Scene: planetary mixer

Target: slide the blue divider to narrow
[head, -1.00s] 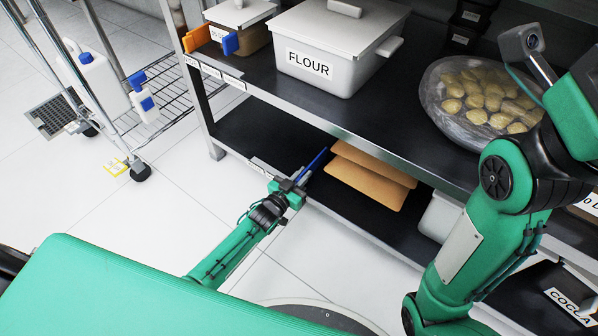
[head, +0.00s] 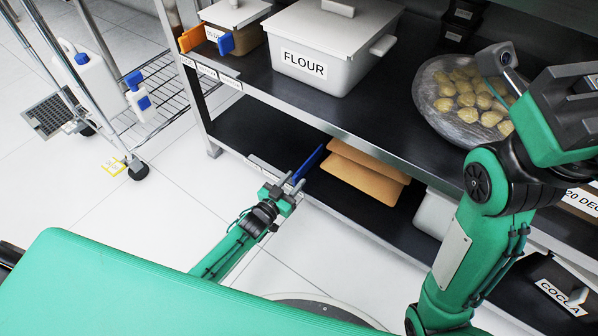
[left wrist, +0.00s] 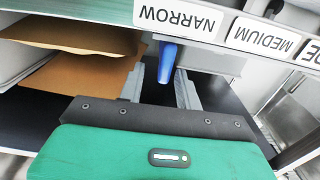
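The blue divider (head: 308,164) is a thin upright panel at the front of the lower shelf, left of the brown boards. In the left wrist view its blue edge (left wrist: 167,62) shows below the NARROW label (left wrist: 178,19), which appears upside down. My left gripper (head: 284,193) is at the shelf's front edge, at the divider's near end. In the left wrist view its two grey fingers (left wrist: 160,88) are apart, with the divider's edge between them, nearer the right finger. Contact cannot be made out. My right arm shows at the right, but its fingers are not visible.
Brown boards (head: 364,172) lie right of the divider. MEDIUM (left wrist: 263,39) and a partly cut-off label follow along the shelf edge. The upper shelf holds a FLOUR bin (head: 325,52) and a bowl of dough pieces (head: 437,108).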

